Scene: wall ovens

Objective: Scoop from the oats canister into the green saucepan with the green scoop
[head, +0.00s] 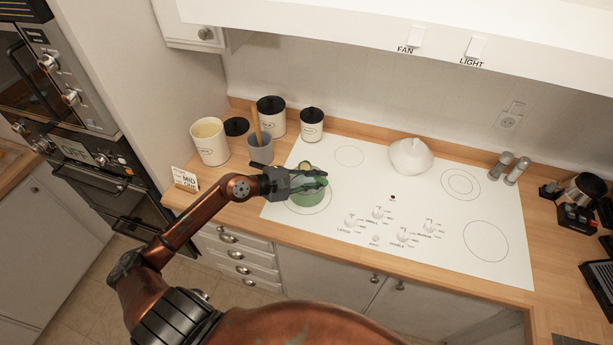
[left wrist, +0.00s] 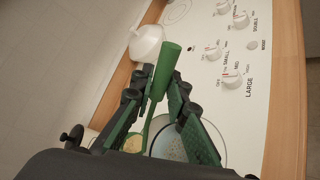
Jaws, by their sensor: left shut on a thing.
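The oats canister (head: 209,146), cream and open with pale oats at its top, stands at the left of the counter. The green saucepan (head: 310,198) sits on the hob's front left ring, partly hidden by my left gripper (head: 300,182). In the left wrist view, my left gripper (left wrist: 161,105) is shut on the green scoop (left wrist: 167,65), whose handle rises between the fingers. The scoop's bowl holds beige oats (left wrist: 133,144). The saucepan's pale inside (left wrist: 172,146) shows beside and below the bowl. My right gripper is not in view.
A black lid (head: 236,127), a grey crock (head: 260,151) with a wooden tool and two black-lidded canisters (head: 271,115) (head: 311,126) stand behind. A small sign (head: 184,179) is at the left edge. A white pot-like object (head: 410,155) sits on the hob. The hob's middle is clear.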

